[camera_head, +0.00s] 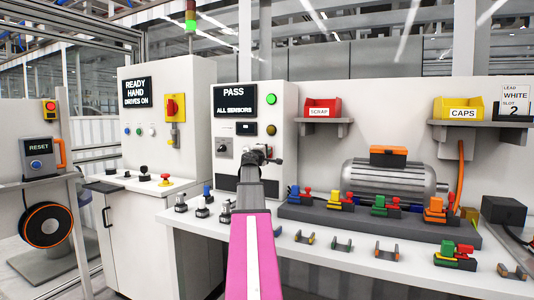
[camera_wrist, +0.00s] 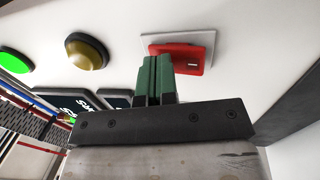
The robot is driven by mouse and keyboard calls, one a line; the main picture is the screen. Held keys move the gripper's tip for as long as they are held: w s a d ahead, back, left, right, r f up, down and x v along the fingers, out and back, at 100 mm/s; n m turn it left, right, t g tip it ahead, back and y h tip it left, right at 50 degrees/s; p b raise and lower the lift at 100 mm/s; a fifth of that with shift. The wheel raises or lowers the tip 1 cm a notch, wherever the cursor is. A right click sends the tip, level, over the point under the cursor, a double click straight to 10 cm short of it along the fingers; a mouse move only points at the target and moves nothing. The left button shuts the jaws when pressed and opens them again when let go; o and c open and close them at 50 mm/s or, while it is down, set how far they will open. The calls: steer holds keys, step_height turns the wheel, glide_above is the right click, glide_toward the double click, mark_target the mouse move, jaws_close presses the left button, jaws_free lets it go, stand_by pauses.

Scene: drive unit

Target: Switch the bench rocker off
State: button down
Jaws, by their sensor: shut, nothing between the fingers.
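In the wrist view, the red bench rocker (camera_wrist: 192,53) sits on a white square plate (camera_wrist: 205,40) on the white panel face. A small pale mark shows on its face. My gripper (camera_wrist: 157,62) has its two green fingers together, with their tips over the rocker's left part in the picture. I cannot tell whether they touch it. In the head view, my gripper (camera_head: 273,158) is at the lower right of the PASS cabinet (camera_head: 242,165), below the amber dome (camera_head: 271,129).
A green button (camera_head: 271,99) and a rotary switch (camera_head: 225,147) are on the same cabinet. The bench (camera_head: 205,230) holds several small fixtures. A dark rail (camera_head: 340,220) with coloured clamps stands right of my arm, before a ribbed motor (camera_head: 388,178).

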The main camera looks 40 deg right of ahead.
steer(key=s+a+r, duration=0.2)
steer(key=s+a, duration=0.4)
steer(key=a, duration=0.6)
steer(key=shift+s, duration=0.15)
